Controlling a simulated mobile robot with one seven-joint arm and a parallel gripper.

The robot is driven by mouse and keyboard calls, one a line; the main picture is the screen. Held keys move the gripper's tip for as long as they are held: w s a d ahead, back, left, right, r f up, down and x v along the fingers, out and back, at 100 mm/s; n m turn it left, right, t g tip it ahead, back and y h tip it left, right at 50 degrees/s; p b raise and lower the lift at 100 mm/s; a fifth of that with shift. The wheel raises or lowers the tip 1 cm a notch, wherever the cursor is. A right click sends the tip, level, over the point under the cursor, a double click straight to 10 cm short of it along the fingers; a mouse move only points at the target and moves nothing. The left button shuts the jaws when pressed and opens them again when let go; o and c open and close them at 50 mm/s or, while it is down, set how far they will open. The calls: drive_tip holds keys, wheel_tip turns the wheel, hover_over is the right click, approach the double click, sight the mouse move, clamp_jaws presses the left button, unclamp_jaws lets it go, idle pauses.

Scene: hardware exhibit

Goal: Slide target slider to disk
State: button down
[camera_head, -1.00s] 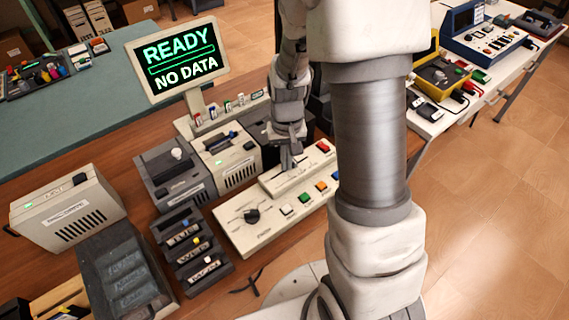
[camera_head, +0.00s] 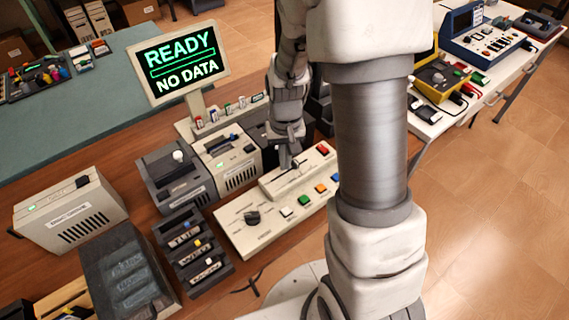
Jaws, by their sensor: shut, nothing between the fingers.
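A cream control console (camera_head: 247,231) stands on the wooden table, with a raised block (camera_head: 304,183) at its back right that carries a narrow slot and small markings. My gripper (camera_head: 293,165) points down at this slot, with its fingertips at or just above the block. The fingers look shut. The slider knob cannot be told apart from the fingertips, and a disk label cannot be read. A red button (camera_head: 323,150) sits at the far right end of the block. Part of the console's right side is hidden by my arm.
The console also carries a black rotary knob (camera_head: 252,217) and a row of coloured buttons (camera_head: 303,199). Grey and cream devices (camera_head: 178,172) and a monitor (camera_head: 180,62) reading "READY NO DATA" stand behind and left. A dark rack (camera_head: 190,250) is close at left.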

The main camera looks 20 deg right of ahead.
wheel_tip(320, 180, up, 6)
drive_tip(key=p, duration=0.3)
drive_tip(key=shift+f+p, duration=0.15)
drive_tip(key=shift+p, duration=0.25)
drive_tip(key=s+a+r+n+t, duration=0.1)
drive_tip(key=s+r+t, duration=0.1)
drive_tip(key=s+r, duration=0.5)
drive_tip(key=s+a+r+n+t, duration=0.1)
drive_tip(key=s+r+t, duration=0.2)
drive_tip(key=s+r, duration=0.4)
wheel_tip(320, 180, up, 8)
drive_tip(key=shift+s+a+r+t, duration=0.15)
drive_tip(key=shift+s+a+t, duration=0.15)
drive_tip(key=shift+s, duration=0.1)
idle(0.8)
